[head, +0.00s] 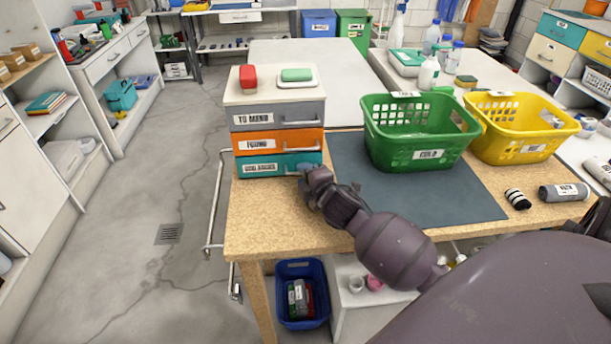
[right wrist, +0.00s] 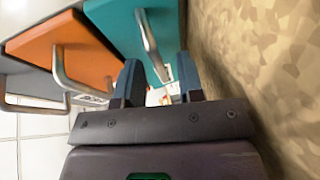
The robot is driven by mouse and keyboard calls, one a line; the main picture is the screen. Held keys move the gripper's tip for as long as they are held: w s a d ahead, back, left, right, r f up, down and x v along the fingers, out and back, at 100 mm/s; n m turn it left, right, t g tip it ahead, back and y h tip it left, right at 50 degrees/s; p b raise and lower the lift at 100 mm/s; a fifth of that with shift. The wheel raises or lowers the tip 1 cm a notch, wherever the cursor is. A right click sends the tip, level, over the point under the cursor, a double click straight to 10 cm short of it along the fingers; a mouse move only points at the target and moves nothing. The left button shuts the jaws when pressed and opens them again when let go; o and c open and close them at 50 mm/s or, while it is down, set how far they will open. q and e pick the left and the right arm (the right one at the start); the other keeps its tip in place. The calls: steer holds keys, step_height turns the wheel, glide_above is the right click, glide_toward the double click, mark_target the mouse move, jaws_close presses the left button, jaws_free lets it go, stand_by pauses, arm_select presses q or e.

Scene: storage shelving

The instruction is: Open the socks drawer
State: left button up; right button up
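A small drawer unit stands at the left end of the wooden table. Its grey top drawer (head: 262,116) is labelled TO MEND, and its orange middle drawer (head: 250,143) seems to read FOUND. The teal bottom drawer (head: 240,169) has a white label too small to read surely. All three look closed. My right gripper (head: 308,176) is at the right end of the teal front. In the right wrist view its fingers (right wrist: 160,80) are apart, with the teal drawer's metal handle (right wrist: 149,42) reaching between them; I cannot tell contact. My left gripper is not in view.
A red item (head: 248,76) and a green bar on a dish lie on top of the unit. Floor left of the table is clear.

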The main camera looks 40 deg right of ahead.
jaws_close()
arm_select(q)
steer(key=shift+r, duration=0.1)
arm_select(e)
steer(key=shift+s, duration=0.1)
